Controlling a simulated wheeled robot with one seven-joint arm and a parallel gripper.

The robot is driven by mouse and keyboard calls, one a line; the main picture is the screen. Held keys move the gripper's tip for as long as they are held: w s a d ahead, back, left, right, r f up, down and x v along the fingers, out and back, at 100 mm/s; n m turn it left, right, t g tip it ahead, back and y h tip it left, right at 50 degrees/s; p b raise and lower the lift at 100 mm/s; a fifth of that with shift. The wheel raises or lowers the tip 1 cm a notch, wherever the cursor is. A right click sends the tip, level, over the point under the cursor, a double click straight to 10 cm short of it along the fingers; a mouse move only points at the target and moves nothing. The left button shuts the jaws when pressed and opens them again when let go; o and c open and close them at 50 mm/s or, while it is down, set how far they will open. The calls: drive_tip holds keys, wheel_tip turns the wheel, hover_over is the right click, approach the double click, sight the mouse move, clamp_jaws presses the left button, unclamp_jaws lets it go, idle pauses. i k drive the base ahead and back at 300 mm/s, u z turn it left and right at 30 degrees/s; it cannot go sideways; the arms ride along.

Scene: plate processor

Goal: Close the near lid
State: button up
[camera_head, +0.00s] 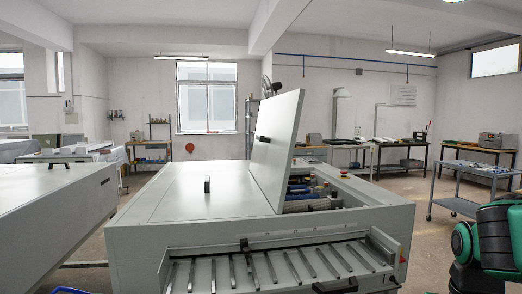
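The plate processor is a large pale grey machine (130,222) in the middle of the view. The other lid (185,190) lies flat and shut on the left part of the top, with a small dark upright handle (207,185). Green and black arm links, seemingly mine, show at the lower right edge. My gripper is not in view.
A slatted feed tray (275,267) runs along the machine's front. A small red button (343,174) sits right of the bay. A grey trolley (460,205) stands on the right. Another grey machine (50,215) stands close on the left. Floor is free between processor and trolley.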

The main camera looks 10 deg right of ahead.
sight(279, 117)
drive_tip(key=z, duration=2.1)
drive_tip(key=i, duration=1.45)
drive_tip(key=u, duration=2.7)
